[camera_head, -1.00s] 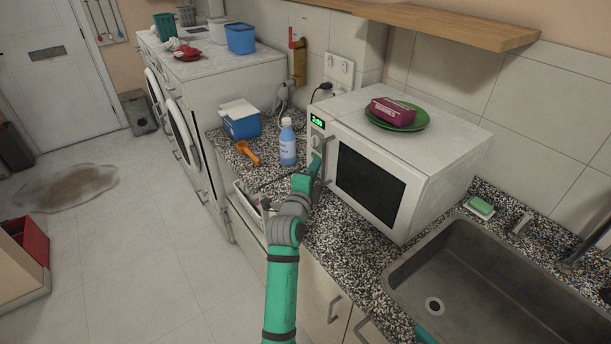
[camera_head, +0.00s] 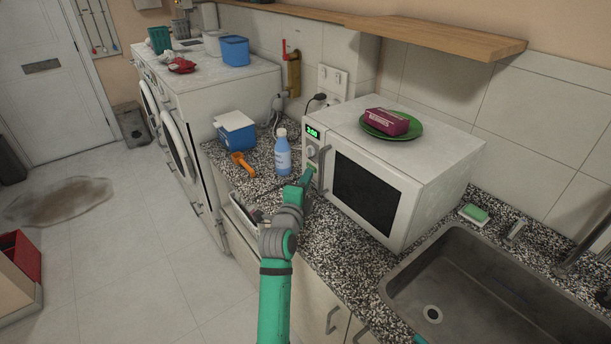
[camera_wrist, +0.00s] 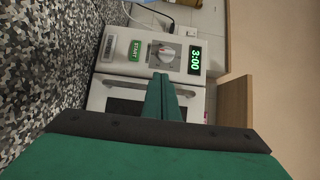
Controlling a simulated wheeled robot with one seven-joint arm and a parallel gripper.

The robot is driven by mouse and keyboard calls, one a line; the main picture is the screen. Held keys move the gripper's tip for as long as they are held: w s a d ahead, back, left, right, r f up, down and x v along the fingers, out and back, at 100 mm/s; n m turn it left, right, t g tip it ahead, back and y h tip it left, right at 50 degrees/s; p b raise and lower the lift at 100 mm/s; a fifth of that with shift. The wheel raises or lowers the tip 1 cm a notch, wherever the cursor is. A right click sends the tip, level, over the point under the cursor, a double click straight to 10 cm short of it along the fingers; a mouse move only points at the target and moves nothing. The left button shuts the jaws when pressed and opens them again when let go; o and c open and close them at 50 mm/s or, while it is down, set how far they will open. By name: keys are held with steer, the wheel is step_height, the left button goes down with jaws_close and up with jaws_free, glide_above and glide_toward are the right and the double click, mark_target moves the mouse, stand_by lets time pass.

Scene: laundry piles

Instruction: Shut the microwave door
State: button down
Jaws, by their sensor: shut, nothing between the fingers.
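The white microwave (camera_head: 440,172) stands on the speckled counter. Its door, with a dark window (camera_head: 366,192), looks flush with the body, with no gap that I can see. The control panel (camera_head: 313,150) is at the left of its front, with a lit green display (camera_wrist: 195,60), a knob (camera_wrist: 163,52) and a green START button (camera_wrist: 135,50). My gripper (camera_head: 309,174) is shut and empty, in front of the panel and the door's handle side. In the wrist view my gripper (camera_wrist: 163,82) covers part of the door front; whether it touches is unclear.
A blue bottle (camera_head: 283,155), an orange tool (camera_head: 243,165) and a blue box (camera_head: 236,134) stand left of the microwave. A green plate (camera_head: 372,129) with a dark red box (camera_head: 388,122) is on top. The sink (camera_head: 480,260) is at the right.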

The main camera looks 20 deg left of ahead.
steer(key=s+a, duration=0.3)
steer(key=s, duration=0.8)
steer(key=shift+a, duration=0.25)
